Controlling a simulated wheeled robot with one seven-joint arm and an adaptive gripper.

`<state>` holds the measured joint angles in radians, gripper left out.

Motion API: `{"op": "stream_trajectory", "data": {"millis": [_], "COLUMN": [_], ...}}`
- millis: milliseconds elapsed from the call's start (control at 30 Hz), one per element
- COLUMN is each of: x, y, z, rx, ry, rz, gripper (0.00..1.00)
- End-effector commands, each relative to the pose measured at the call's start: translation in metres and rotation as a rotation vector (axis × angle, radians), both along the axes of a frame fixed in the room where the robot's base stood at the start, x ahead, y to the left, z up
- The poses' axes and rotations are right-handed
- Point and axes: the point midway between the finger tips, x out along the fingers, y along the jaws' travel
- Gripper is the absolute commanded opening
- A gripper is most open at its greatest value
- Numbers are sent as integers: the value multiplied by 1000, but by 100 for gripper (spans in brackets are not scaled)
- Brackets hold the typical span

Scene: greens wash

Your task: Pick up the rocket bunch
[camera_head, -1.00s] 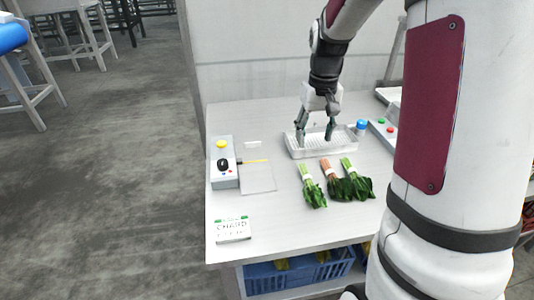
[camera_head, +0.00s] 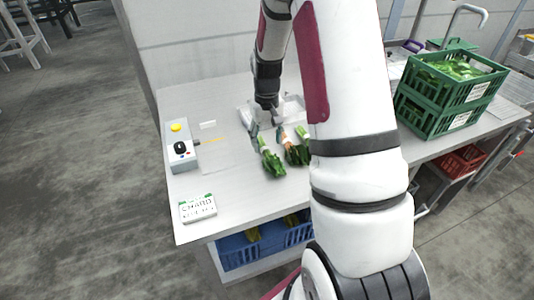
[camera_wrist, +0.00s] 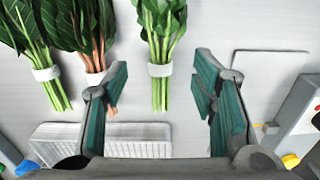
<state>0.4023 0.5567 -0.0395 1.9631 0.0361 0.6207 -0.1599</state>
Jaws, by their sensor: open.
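Three banded bunches of greens lie on the table. The bunch that looks like the rocket bunch (camera_head: 271,162) has thin green stems and small narrow leaves; it lies leftmost in the head view. In the wrist view the rocket bunch (camera_wrist: 161,28) is upper centre, with its white band and stem ends between my finger lines. My gripper (camera_head: 266,133) is over its stem end; in the wrist view my gripper (camera_wrist: 163,92) is open and empty, one finger either side of the stems. I cannot tell its exact height. My arm partly hides the bunches to the right.
A pink-stemmed bunch (camera_wrist: 92,40) lies close beside the rocket, near one finger; a broad-leaved bunch (camera_wrist: 38,45) is beyond.

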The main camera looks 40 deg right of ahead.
Motion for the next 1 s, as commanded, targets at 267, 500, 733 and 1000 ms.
{"op": "stream_trajectory", "data": {"millis": [267,500,733,1000], "x": [-1,0,0,0], "y": [0,0,0,0], "z": [-38,-46,-46,-46], "rx": [2,1,1,1], "ry": [4,2,2,2], "rz": [-1,-1,0,0], "gripper": [53,53,23,0]}}
